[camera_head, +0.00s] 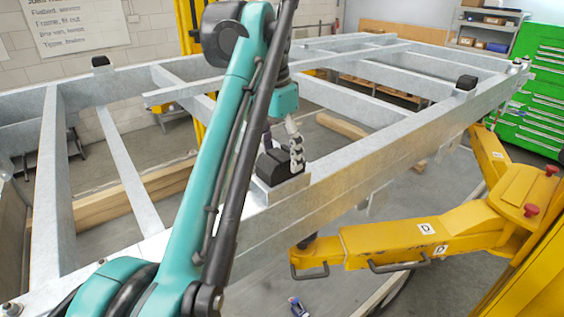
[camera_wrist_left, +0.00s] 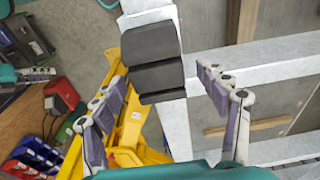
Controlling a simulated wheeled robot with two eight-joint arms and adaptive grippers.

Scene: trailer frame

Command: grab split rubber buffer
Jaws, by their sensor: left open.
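A black rubber buffer (camera_head: 272,168) sits on a pale metal plate on top of the near rail of the grey trailer frame (camera_head: 345,160). In the left wrist view the buffer (camera_wrist_left: 155,66) shows lines across it that divide it into bands. My left gripper (camera_head: 283,150) is right at the buffer, pointing down, partly covering it in the head view. In the left wrist view the gripper (camera_wrist_left: 160,75) is open, with one finger to each side of the buffer and a gap on both sides. My right gripper is not in view.
Other black buffers stand on the frame at the back left (camera_head: 100,62) and far right (camera_head: 466,82). A yellow lift arm (camera_head: 420,230) reaches under the near rail. A green tool cabinet (camera_head: 545,90) stands at the right. A small tool (camera_head: 298,306) lies on the floor.

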